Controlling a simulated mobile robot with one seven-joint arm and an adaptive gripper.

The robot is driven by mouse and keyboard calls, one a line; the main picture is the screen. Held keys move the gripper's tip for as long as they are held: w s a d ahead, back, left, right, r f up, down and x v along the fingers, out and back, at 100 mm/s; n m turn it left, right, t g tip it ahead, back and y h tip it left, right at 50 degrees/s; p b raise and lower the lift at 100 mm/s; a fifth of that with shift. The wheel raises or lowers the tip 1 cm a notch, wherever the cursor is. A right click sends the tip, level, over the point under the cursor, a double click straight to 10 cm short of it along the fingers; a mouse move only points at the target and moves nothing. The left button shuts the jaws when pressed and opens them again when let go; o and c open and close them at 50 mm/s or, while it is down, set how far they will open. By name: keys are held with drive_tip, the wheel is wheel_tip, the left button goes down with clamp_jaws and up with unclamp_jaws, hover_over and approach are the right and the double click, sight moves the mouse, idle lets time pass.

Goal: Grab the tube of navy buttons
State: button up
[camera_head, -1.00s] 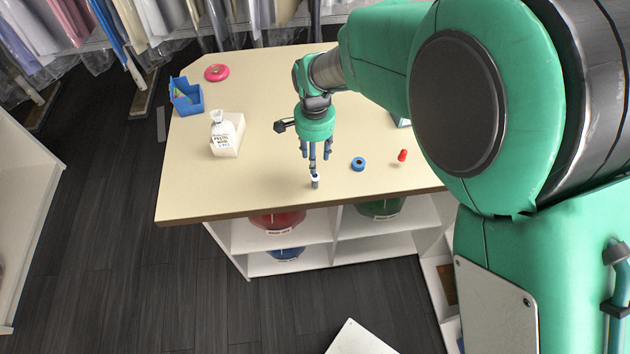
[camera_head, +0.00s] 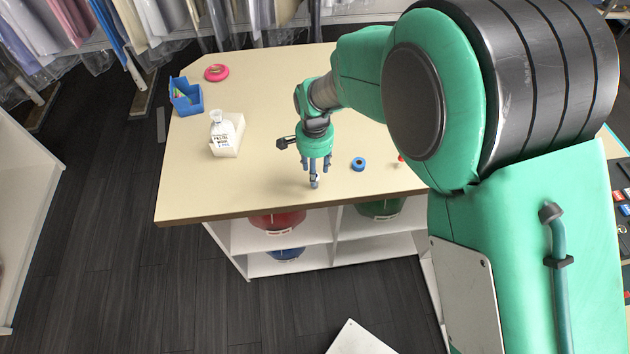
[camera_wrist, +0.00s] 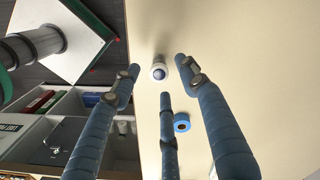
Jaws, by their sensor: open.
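The tube of navy buttons (camera_head: 314,182) stands near the front edge of the cream table. It is small and pale, with a dark band low down in the head view. My gripper (camera_head: 316,170) points down just above the tube, fingers apart and empty. In the wrist view its blue fingers (camera_wrist: 158,78) spread around the tube's position. I cannot tell whether any finger touches it.
A blue tape roll (camera_head: 358,164) lies right of the tube. A red item (camera_head: 401,158) is partly hidden by my arm. A white box with a labelled bag (camera_head: 226,150), a blue bin (camera_head: 186,104) and a pink roll (camera_head: 216,73) stand at left. The front-left tabletop is clear.

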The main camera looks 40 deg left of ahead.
drive_tip(key=shift+f, duration=2.35)
clamp_jaws()
